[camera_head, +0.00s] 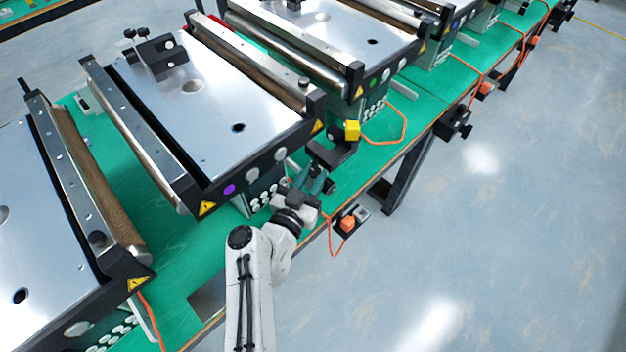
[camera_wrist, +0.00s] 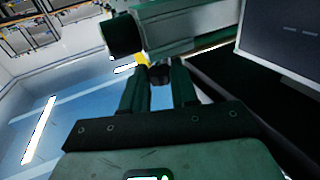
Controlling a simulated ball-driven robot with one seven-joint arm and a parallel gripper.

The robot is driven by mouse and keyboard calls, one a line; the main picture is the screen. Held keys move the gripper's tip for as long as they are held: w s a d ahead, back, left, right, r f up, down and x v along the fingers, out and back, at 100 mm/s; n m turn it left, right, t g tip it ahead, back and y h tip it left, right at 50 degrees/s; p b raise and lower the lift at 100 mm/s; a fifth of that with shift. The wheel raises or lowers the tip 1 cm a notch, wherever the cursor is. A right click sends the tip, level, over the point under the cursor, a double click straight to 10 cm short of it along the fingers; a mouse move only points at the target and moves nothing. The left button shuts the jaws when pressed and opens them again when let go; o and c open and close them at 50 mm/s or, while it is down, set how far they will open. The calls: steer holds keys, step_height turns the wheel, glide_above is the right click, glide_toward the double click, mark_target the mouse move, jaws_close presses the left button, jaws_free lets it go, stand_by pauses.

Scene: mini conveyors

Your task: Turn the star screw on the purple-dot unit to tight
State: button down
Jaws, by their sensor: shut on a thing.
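The purple-dot unit is a mini conveyor with a steel top (camera_head: 215,110); its purple dot (camera_head: 229,189) is on the black end plate, right of a warning triangle. My gripper (camera_head: 322,183) is low beside the unit's near right corner, above the bench edge. In the wrist view my gripper (camera_wrist: 158,82) has its two green fingers on either side of a small dark round knob, the star screw (camera_wrist: 160,74), and is shut on it. In the head view the screw cannot be made out near my gripper. Its turn angle cannot be told.
Other conveyors stand left and behind. The floor (camera_head: 500,230) at right is clear.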

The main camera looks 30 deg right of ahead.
steer(key=shift+f, duration=0.15)
stand_by(0.3)
steer(key=c, duration=1.1)
jaws_free()
steer(key=shift+c, duration=0.2)
steer(key=b+v, duration=0.2)
steer(key=v, duration=0.9)
steer(key=shift+b, duration=0.35)
steer(key=shift+w, duration=0.1)
steer(key=s+d+f+n+y, duration=0.2)
steer(key=s+f+n+y, duration=0.9)
steer(key=f+y, duration=0.45)
steer(key=s+d+r+g+h, duration=0.1)
steer(key=s+d+r+g, duration=0.1)
steer(key=s+d+g, duration=0.3)
steer(key=s+d+r+m+g, duration=0.1)
steer(key=s+d+r+g, duration=0.2)
steer(key=d, duration=0.7)
steer(key=s+g, duration=0.2)
steer(key=shift+s+d+r+h, duration=0.3)
steer(key=shift+d+h, duration=0.05)
steer(key=shift+d, duration=0.05)
